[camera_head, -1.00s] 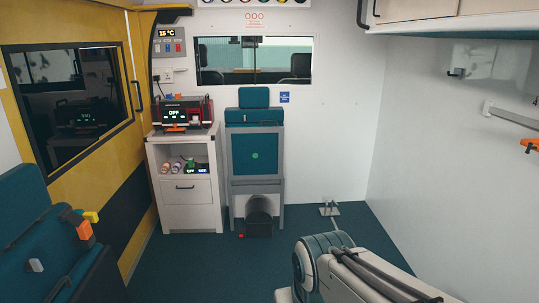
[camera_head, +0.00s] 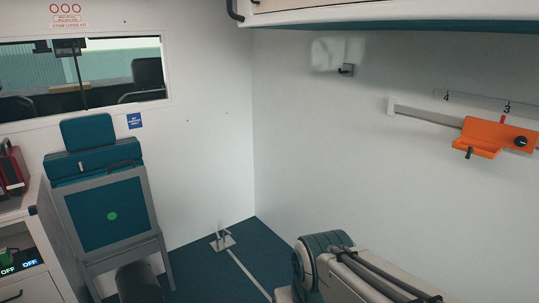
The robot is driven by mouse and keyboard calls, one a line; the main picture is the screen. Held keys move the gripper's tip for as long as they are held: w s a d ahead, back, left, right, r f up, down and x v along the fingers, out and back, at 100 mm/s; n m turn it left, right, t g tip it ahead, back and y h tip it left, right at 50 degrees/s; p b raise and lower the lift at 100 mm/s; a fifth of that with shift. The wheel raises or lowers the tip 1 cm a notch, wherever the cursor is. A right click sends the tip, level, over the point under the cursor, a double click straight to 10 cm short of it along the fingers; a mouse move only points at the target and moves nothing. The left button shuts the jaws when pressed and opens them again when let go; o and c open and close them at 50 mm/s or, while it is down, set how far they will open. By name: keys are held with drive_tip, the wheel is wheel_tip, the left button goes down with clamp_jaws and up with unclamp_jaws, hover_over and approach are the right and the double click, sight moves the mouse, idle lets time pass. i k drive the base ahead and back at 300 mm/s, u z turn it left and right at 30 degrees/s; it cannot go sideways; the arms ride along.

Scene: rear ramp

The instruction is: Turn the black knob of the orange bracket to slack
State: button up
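The orange bracket (camera_head: 494,134) sits on a pale wall rail (camera_head: 428,116) at the right side of the head view. A round black knob (camera_head: 521,142) is on its right part. A small dark peg (camera_head: 469,153) sticks out below its left end, and a small red mark stands above it by the number 3. Which way the knob is set cannot be told. My gripper is not in view.
A folded teal seat (camera_head: 103,190) stands against the back wall, with a white cabinet (camera_head: 40,230) to its left. An overhead cupboard (camera_head: 400,12) runs along the top right. A metal floor fitting (camera_head: 222,242) lies near the corner. The right wall below the rail is clear.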

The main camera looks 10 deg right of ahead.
sight(520, 140)
drive_tip(key=z, duration=0.85)
drive_tip(key=i, duration=0.7)
drive_tip(key=z, duration=0.9)
